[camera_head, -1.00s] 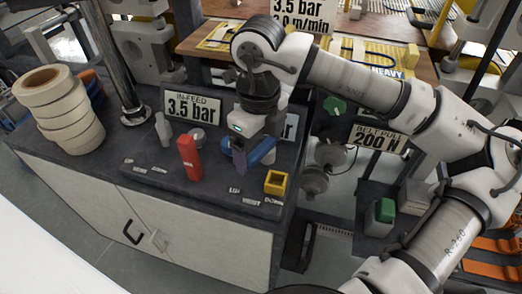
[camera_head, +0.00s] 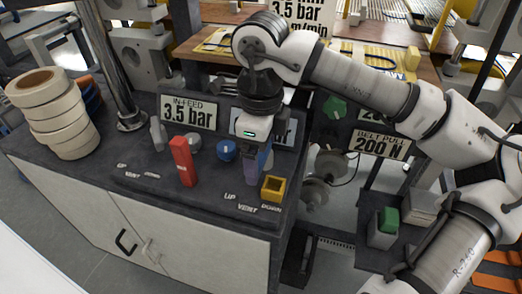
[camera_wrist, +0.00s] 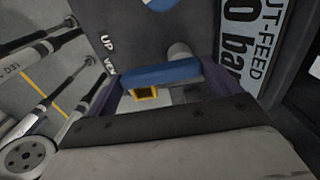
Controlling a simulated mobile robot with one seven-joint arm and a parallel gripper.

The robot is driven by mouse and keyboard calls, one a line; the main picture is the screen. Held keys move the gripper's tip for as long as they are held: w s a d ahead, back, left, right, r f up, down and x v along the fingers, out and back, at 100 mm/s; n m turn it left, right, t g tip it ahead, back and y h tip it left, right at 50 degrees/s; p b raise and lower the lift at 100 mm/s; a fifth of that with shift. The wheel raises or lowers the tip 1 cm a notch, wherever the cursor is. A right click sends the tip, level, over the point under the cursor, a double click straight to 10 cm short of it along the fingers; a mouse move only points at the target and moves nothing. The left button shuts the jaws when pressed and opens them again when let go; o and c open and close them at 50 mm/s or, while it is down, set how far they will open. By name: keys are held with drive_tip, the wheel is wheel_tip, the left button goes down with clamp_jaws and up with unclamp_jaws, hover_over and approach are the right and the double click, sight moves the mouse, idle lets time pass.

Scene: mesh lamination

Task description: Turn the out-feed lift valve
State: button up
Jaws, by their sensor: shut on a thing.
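My gripper (camera_head: 254,166) points down over the dark bench top, its purple fingers beside the UP, VENT and DOWN labels. In the wrist view, the blue handle of the out-feed lift valve (camera_wrist: 160,73) lies across between the purple fingers of my gripper (camera_wrist: 160,88), which are shut on it. A grey round post stands behind the handle. In the head view, my gripper hides most of the handle. The OUT-FEED sign (camera_wrist: 255,50) is close by on the right in the wrist view.
A red upright lever (camera_head: 183,162) and a blue knob (camera_head: 226,150) stand left of my gripper. A yellow square socket (camera_head: 273,188) stands close on its right. The IN-FEED 3.5 bar sign (camera_head: 188,111) stands behind. Tape rolls (camera_head: 55,110) fill the bench's left end.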

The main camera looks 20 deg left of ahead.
sight(261, 154)
drive_tip(key=shift+r, duration=0.1)
drive_tip(key=o, duration=1.1)
drive_tip(key=shift+o, duration=0.2)
wheel_tip(261, 154, up, 14)
